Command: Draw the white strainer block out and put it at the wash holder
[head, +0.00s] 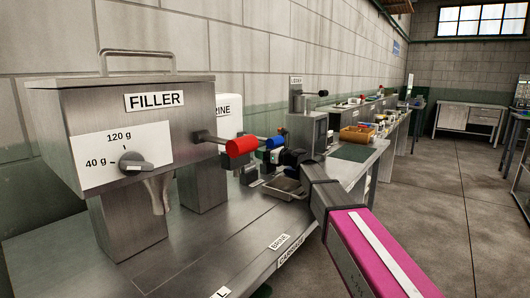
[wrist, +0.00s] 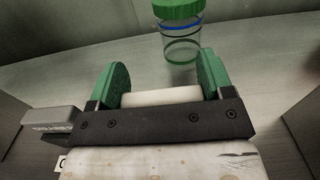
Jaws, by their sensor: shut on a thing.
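In the wrist view my gripper (wrist: 164,80) has its two green finger pads shut on the white strainer block (wrist: 160,97). The block spans the gap between the pads, and much of it is hidden by the black gripper body. In the head view my gripper (head: 268,156) is at the bench beyond the filler, among small parts that make the block hard to tell apart. I cannot make out the wash holder for certain in either view.
A jar with a green lid (wrist: 181,38) stands just ahead of the fingers. The filler (head: 140,150) with its red-ended lever (head: 241,146) stands at left. A metal tray (head: 286,188) lies near my gripper.

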